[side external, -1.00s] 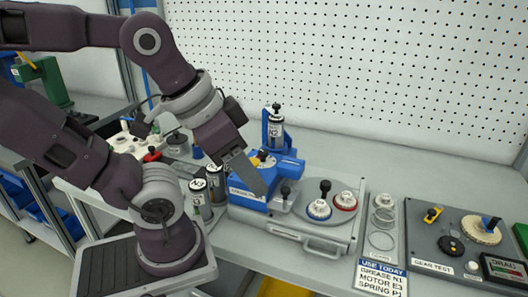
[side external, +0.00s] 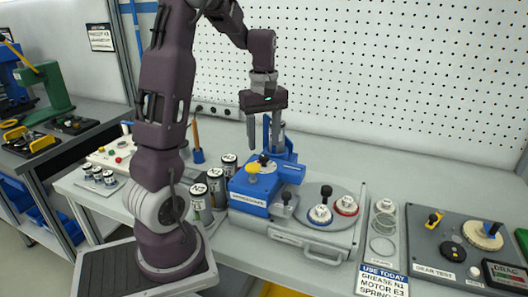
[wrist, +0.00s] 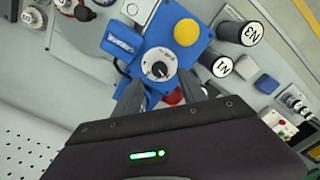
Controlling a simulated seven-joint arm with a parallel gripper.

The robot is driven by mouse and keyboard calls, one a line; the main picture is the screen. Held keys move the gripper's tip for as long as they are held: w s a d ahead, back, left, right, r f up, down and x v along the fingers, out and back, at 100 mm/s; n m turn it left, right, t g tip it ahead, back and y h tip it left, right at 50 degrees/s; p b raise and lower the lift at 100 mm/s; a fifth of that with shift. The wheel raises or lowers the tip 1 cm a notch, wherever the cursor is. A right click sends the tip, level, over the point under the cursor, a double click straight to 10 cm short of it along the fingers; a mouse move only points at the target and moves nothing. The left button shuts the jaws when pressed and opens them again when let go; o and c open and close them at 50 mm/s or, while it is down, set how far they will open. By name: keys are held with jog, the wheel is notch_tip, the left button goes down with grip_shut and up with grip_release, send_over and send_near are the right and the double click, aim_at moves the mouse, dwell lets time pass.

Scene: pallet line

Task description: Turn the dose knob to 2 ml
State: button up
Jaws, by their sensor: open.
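The dose knob (wrist: 159,70) is a dark knob on a white round dial with small markings, set in the top of a blue dosing unit (wrist: 122,42). The dial's numbers are too small to read. The knob also shows in the side view (side external: 264,160), behind a yellow button (side external: 253,168). My gripper (side external: 259,149) points down above the blue unit, its fingers apart and empty. In the wrist view my gripper (wrist: 161,82) has one finger on each side of the dial; I cannot tell the exact height gap.
A blue upright stand (side external: 267,130) rises close behind my gripper. Dark canisters with white caps (side external: 216,180) stand left of the unit. A grey plate (side external: 338,235) with red and blue ringed knobs lies right. A "USE TODAY" card (side external: 381,281) lies at the front.

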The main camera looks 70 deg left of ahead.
aim_at(264, 156)
notch_tip(264, 156, down, 4)
jog(key=shift+f, duration=0.2)
grip_shut()
jog(key=shift+m, duration=0.3)
jog(key=m, duration=0.3)
jog(key=shift+m, duration=2.6)
grip_release()
